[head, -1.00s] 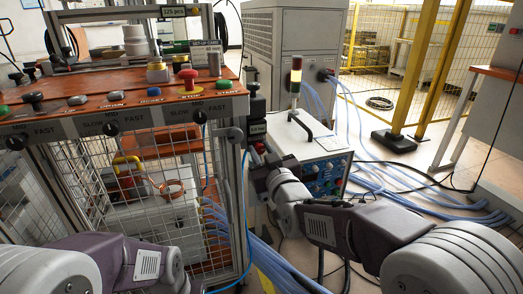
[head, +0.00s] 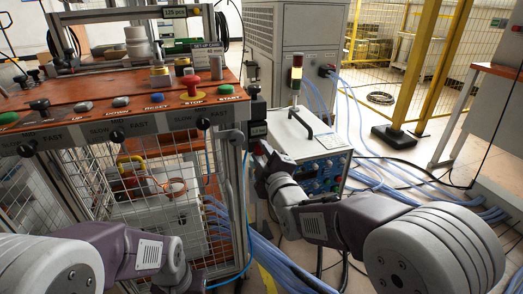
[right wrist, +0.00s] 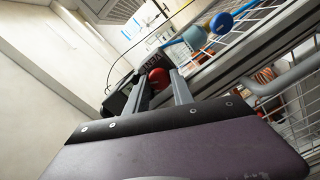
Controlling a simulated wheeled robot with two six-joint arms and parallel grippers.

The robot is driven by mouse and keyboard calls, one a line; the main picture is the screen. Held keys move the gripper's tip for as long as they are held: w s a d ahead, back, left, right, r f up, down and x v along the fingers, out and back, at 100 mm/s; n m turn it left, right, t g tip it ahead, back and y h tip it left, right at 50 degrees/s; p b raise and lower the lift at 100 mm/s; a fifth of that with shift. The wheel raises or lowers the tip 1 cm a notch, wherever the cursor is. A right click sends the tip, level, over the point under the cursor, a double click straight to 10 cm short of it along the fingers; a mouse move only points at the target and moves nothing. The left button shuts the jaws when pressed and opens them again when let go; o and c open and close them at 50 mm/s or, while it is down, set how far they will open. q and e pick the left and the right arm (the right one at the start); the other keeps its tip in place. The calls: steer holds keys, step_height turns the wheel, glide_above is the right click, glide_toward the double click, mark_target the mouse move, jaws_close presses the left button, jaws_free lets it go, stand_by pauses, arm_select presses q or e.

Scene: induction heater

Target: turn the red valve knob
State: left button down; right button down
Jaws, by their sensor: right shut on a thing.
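The red valve knob (right wrist: 158,78) shows in the right wrist view as a small rounded red part, mounted by a dark housing near the cage frame. My right gripper (right wrist: 160,82) is shut on it, with one grey finger on each side. In the head view my right gripper (head: 262,152) is at the cage's right side, just left of the white power unit, and it hides the knob there.
An orange control panel (head: 135,102) with several buttons tops the mesh cage (head: 95,185). The white power unit (head: 309,140) carries a signal light (head: 296,75). Blue hoses (head: 375,180) run over the floor. A yellow post (head: 412,65) stands at the right.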

steer(key=n+p, duration=0.1)
steer(key=n, duration=0.4)
steer(key=shift+f, duration=0.1)
steer(key=shift+n, duration=0.4)
stand_by(0.3)
steer(key=c, duration=1.1)
jaws_free()
steer(key=shift+s, duration=0.1)
steer(key=shift+s+d+p, duration=0.1)
steer(key=shift+s+p, duration=0.2)
steer(key=shift+p, duration=0.1)
steer(key=b+v, duration=0.1)
steer(key=v, duration=0.7)
steer(key=shift+s, duration=0.15)
